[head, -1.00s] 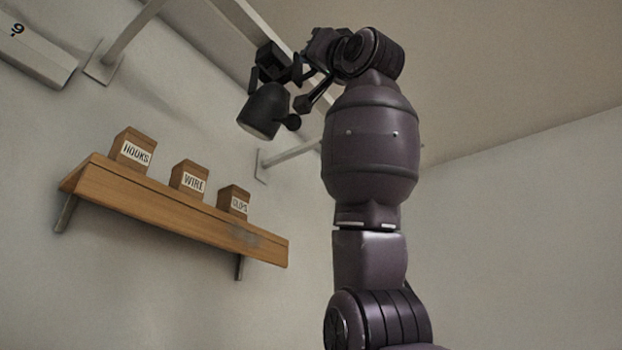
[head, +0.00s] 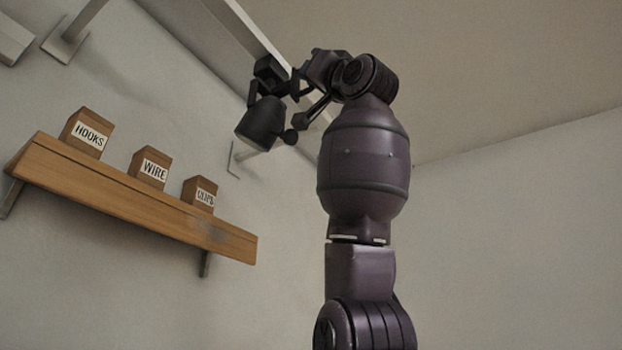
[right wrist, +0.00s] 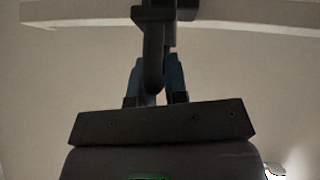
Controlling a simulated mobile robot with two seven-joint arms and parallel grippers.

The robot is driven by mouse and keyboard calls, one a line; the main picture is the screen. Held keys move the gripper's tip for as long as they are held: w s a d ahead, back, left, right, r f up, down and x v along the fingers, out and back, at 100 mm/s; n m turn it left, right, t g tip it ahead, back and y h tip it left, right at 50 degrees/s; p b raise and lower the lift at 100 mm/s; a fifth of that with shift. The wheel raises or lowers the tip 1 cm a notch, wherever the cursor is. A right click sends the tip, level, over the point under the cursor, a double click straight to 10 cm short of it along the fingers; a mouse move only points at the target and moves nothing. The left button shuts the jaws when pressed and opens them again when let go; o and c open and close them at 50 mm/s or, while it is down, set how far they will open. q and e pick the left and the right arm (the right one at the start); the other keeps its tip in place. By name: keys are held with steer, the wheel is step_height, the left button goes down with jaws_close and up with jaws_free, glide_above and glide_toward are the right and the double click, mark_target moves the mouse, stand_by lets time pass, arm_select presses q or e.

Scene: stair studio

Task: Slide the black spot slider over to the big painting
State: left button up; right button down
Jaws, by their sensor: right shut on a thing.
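The black spot slider (head: 262,120) hangs under a pale rail (head: 232,28) high on the wall, its lamp head tilted downward. A dark block (head: 268,69) sits at the rail above it. My right gripper (head: 297,87) reaches up and is shut on the slider. In the right wrist view, the blue fingertips of my right gripper (right wrist: 154,82) lie on both sides of a dark stem of the slider (right wrist: 153,45), under the rail (right wrist: 85,12). The exact grip point is small in the head view. My left gripper and the big painting are not in view.
A wooden shelf (head: 130,195) on the wall below holds boxes labelled HOOKS (head: 87,132) and WIRE (head: 150,168), and a third box (head: 200,194). Brackets (head: 75,30) hold the rail to the wall. The right wall (head: 520,220) is bare.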

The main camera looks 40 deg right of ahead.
steer(key=c, duration=1.2)
jaws_free()
steer(key=shift+o, duration=0.2)
steer(key=shift+s+f, duration=0.1)
steer(key=b+v, duration=0.4)
steer(key=v, duration=0.6)
steer(key=shift+s+f, duration=0.25)
